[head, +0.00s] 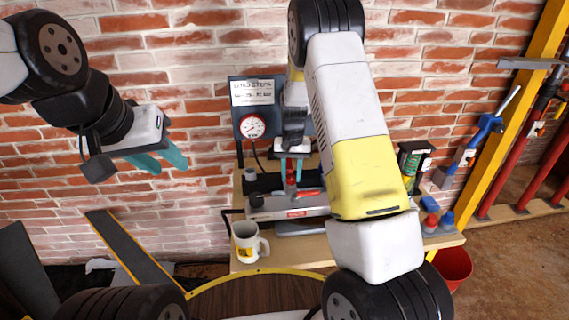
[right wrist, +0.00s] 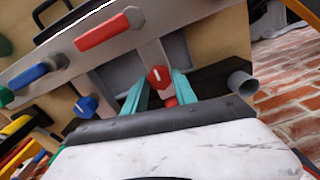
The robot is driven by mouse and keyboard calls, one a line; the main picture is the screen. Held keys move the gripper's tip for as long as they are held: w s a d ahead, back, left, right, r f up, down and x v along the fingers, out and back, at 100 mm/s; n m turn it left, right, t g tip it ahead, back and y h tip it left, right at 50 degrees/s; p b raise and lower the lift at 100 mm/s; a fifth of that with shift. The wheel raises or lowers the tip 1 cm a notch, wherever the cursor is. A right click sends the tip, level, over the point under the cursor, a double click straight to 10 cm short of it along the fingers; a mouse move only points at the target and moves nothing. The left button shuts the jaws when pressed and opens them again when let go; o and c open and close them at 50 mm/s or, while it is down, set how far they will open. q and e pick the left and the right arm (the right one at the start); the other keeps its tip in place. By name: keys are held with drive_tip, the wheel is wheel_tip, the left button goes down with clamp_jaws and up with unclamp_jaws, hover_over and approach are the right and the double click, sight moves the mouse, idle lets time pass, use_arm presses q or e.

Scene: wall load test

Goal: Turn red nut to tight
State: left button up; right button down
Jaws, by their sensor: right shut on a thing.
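The red nut (right wrist: 159,77) is a hex head with a white mark on its face, in the right wrist view. It sits between the two teal fingers of my right gripper (right wrist: 158,88), which is shut on it. In the head view my right gripper (head: 291,168) points down over the bench fixture (head: 300,203), and a small red part shows under its fingers. A blue nut (right wrist: 86,105) with a white mark is left of the red one in the wrist view. My left gripper (head: 168,160) hangs in front of the brick wall, its teal fingers apart and empty.
A pressure gauge (head: 252,126) stands on a blue panel behind the bench. A red handle (right wrist: 110,30) and a blue handle (right wrist: 40,68) lie near the nuts. A mug (head: 247,243) stands at the bench's front left. A red bucket (head: 453,267) is right of the bench.

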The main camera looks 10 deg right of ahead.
sight(291, 176)
drive_tip(key=c, duration=1)
unclamp_jaws()
wheel_tip(291, 176, up, 7)
drive_tip(key=shift+r, duration=0.4)
